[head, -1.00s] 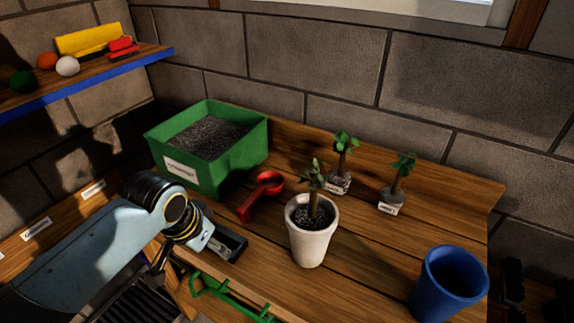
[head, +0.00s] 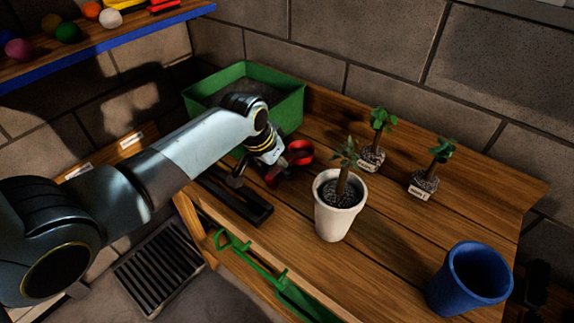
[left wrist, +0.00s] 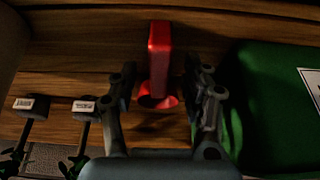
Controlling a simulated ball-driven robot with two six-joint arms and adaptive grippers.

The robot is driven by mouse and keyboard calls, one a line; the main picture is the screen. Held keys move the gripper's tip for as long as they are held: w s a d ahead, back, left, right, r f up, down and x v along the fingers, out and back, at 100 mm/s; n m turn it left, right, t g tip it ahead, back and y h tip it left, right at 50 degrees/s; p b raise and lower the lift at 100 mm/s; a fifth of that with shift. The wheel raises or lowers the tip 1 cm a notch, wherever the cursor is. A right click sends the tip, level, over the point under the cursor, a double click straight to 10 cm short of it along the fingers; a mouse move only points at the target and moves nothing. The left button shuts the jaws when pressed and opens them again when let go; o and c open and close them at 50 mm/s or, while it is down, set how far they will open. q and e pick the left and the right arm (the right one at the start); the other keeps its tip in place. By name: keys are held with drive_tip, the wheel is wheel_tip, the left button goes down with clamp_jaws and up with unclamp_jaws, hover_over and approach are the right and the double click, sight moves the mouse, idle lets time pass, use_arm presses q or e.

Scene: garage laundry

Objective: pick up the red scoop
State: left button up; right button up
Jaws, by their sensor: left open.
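In the left wrist view, the scoop (left wrist: 160,45) shows between the two spread fingers (left wrist: 162,75), with a gap on each side. The arm and fingers hide part of the handle in the head view. My right gripper is out of view.
A green bin (head: 292,110) of dark soil stands right behind the gripper. A white pot (head: 340,219) with a plant is to the right of the scoop. A dark tray (head: 245,208) lies in front. Two small plants and a blue cup (head: 470,279) stand farther right.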

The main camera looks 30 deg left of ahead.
use_arm(q)
drive_tip(key=shift+x, duration=1)
drive_tip(key=shift+c, duration=0.3)
clamp_jaws()
drive_tip(key=shift+r, duration=0.1)
wheel_tip(320, 180, up, 10)
